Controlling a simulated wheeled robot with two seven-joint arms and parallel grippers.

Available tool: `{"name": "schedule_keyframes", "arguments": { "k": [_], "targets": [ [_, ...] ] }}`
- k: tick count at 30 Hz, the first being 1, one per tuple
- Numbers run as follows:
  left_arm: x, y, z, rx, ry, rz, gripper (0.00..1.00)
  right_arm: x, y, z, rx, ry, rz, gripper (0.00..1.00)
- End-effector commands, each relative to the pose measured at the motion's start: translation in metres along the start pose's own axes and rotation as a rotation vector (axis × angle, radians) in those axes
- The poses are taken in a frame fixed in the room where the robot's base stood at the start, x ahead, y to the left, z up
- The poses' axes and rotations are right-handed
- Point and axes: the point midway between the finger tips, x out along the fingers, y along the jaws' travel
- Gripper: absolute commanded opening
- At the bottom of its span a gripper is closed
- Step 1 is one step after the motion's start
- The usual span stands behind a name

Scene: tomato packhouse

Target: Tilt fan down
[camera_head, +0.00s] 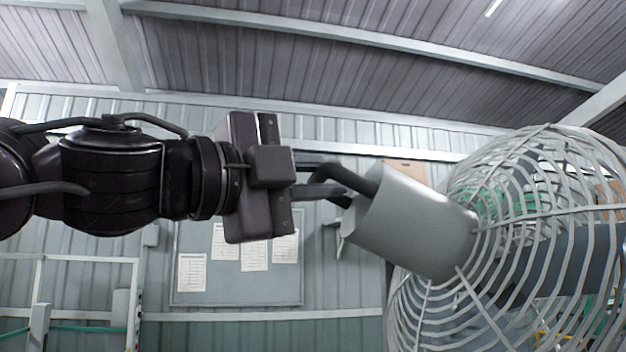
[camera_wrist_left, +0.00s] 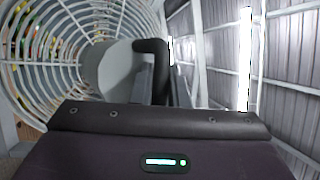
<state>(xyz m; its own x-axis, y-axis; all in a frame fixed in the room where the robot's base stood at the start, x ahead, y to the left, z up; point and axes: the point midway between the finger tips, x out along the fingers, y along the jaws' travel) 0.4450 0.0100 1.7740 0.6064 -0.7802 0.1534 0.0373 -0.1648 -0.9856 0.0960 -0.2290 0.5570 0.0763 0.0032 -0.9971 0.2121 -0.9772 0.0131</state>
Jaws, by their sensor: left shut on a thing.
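The fan (camera_head: 420,225) is on the right of the head view, with a grey motor housing and a round wire cage (camera_head: 540,210). The housing tilts, its rear end higher than the cage end. A dark bent handle (camera_head: 362,182) sticks out from the rear of the housing. My left gripper (camera_head: 335,190) comes in from the left and is shut on this handle. My right gripper is not in view.
A notice board (camera_head: 240,285) with several papers hangs on the corrugated wall behind. A pale rail frame (camera_head: 85,260) stands at the lower left. Roof beams cross overhead. The space below my left gripper looks open.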

Motion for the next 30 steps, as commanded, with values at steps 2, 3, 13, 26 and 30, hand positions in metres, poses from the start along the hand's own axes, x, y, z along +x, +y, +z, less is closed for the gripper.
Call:
{"name": "schedule_keyframes", "arguments": {
  "k": [2,3,13,26,30],
  "targets": [
    [-0.002,-0.007,-0.001,0.000,0.001,-0.017,0.00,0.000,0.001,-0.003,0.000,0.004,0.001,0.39],
    [-0.002,-0.007,-0.001,0.000,0.001,-0.018,0.00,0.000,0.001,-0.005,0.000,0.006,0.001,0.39],
    [-0.002,-0.005,-0.001,0.000,0.001,-0.013,0.36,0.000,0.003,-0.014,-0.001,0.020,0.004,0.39],
    [-0.035,0.001,0.000,0.001,0.000,-0.014,0.36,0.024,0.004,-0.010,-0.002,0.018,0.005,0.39],
    [-0.059,0.000,0.000,0.001,0.000,-0.015,0.36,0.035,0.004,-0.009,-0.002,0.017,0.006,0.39]
  ]
}}
